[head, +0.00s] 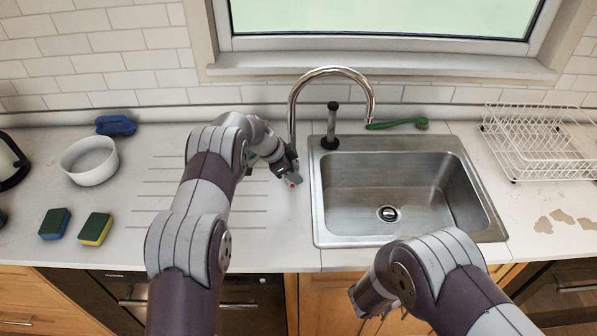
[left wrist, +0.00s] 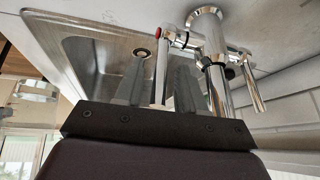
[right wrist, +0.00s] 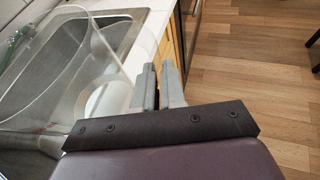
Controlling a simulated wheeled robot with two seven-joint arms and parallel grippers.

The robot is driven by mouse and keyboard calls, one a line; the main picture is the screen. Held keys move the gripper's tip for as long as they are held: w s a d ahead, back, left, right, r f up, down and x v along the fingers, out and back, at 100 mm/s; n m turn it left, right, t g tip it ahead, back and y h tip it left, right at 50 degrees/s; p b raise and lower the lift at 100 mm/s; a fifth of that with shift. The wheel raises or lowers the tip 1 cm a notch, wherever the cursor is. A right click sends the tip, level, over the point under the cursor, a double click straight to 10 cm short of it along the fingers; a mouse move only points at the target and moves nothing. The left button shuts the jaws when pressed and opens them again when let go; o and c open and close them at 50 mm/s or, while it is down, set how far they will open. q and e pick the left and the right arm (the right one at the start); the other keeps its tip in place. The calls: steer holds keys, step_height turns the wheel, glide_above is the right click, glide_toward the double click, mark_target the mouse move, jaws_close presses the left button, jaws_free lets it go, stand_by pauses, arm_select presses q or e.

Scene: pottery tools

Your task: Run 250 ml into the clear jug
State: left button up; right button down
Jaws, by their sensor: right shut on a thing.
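The chrome tap (head: 332,72) arches over the steel sink (head: 405,160); no water shows under its spout. My left gripper (head: 291,178) is beside the tap's base. In the left wrist view it is open (left wrist: 158,85), with a thin chrome lever with a red tip (left wrist: 162,45) between its spread fingers. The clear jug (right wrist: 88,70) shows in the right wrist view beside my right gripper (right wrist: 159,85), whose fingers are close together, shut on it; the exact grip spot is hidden. I cannot make out the jug in the head view, nor any water in it.
A dark upright thing (head: 331,120) and a green brush (head: 398,123) are behind the sink. A white dish rack (head: 540,145) stands to the right. At left are a white bowl (head: 90,162), a blue brush (head: 115,125) and two sponges (head: 55,223). The ribbed counter is clear.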

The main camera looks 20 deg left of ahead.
arm_select(q)
steer(key=p+v, duration=0.1)
steer(key=v, duration=1)
steer(key=shift+p, duration=0.3)
steer(key=shift+a+r, duration=0.1)
